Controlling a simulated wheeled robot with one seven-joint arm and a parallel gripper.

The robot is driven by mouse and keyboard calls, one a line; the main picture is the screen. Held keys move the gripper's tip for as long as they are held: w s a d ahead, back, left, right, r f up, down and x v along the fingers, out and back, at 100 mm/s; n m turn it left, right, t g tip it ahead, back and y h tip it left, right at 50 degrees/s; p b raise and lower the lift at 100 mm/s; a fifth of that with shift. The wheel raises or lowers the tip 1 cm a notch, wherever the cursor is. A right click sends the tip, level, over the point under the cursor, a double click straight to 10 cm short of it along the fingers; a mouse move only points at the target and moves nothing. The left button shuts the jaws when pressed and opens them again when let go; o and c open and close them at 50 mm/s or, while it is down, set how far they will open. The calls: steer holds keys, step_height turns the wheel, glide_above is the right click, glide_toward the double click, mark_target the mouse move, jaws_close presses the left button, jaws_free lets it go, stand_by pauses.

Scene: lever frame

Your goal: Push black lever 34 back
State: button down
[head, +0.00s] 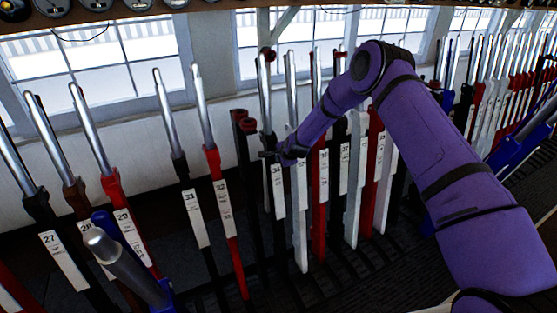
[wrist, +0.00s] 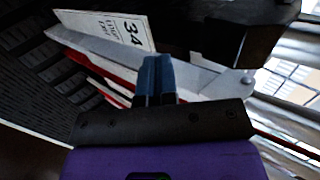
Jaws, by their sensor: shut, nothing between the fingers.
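Black lever 34 (head: 279,200) stands in the row at the middle of the head view, with a silver upper handle and a white label. Part of its black body is hidden behind my gripper. In the wrist view the white label marked 34 (wrist: 125,30) and the black lever body (wrist: 225,25) fill the top. My gripper (head: 268,155) is at the lever's black part, just above its label, in the head view. In the wrist view its blue fingers (wrist: 155,65) are shut with nothing between them, close to the lever. I cannot tell whether they touch it.
A white lever (head: 300,220) and a red lever (head: 318,210) stand close to the right of lever 34. Windows (head: 100,60) line the back wall.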

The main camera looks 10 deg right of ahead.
steer(key=w+r+v, duration=0.1)
steer(key=v, duration=0.8)
steer(key=shift+r, duration=0.35)
steer(key=shift+w+a, duration=0.1)
steer(key=shift+w, duration=0.05)
steer(key=s+d+r+n+g, duration=0.1)
steer(key=s+d+r+n, duration=0.15)
steer(key=s+r, duration=0.6)
steer(key=s+d+r+n+h, duration=0.1)
steer(key=s+d+r+n, duration=0.3)
steer(key=r, duration=0.8)
steer(key=s+d+r+n+g, duration=0.1)
steer(key=s+r+n, duration=0.1)
steer(key=s+r, duration=0.75)
steer(key=s+d+r+n, duration=0.2)
steer(key=s, duration=0.8)
steer(key=s+d+r+n+h, duration=0.1)
steer(key=s+d+r+n, duration=0.1)
steer(key=s, duration=0.9)
steer(key=s+d+r+n+g, duration=0.1)
steer(key=s+d+r, duration=0.3)
steer(key=s, duration=0.6)
steer(key=shift+s+n+h, duration=0.4)
steer(key=shift+n, duration=0.05)
